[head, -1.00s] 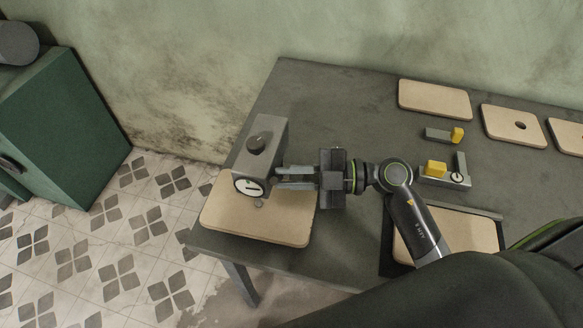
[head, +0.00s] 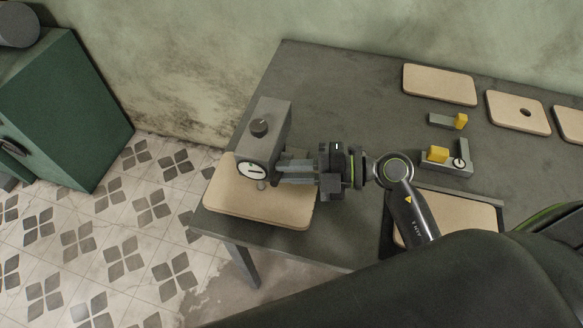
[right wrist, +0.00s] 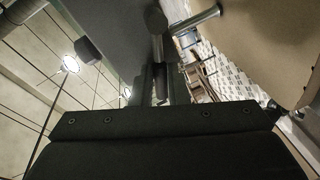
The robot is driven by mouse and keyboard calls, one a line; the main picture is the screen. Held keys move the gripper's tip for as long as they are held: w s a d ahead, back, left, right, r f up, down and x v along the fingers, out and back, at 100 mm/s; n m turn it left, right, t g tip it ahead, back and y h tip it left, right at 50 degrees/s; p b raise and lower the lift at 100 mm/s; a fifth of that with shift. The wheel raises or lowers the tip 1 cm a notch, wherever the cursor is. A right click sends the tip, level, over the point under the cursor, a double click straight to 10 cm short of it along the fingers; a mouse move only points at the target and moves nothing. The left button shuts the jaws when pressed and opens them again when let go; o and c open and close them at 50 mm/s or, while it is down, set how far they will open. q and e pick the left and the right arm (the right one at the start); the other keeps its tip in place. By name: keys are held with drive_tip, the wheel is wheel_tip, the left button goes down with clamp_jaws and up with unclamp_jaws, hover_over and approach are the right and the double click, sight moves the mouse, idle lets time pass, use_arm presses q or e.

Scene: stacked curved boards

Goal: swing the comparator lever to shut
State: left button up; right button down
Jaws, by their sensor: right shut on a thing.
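In the right wrist view a dark round-ended bar, seemingly the lever (right wrist: 156,22), stands at the fingertips. My left gripper is not in view.
Further pale boards (head: 439,84) lie along the table's back, one with a hole (head: 518,112). A small grey fixture with a yellow block (head: 438,154) stands right of my wrist. Another board (head: 465,217) lies in front. A green cabinet (head: 62,108) stands left, off the table.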

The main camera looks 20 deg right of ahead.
drive_tip(key=shift+f, duration=0.1)
drive_tip(key=c, duration=1.4)
unclamp_jaws()
drive_tip(key=b+v, duration=0.1)
drive_tip(key=v, duration=1.6)
drive_tip(key=shift+s+b, duration=0.15)
drive_tip(key=shift+b, duration=0.25)
drive_tip(key=shift+d, duration=0.15)
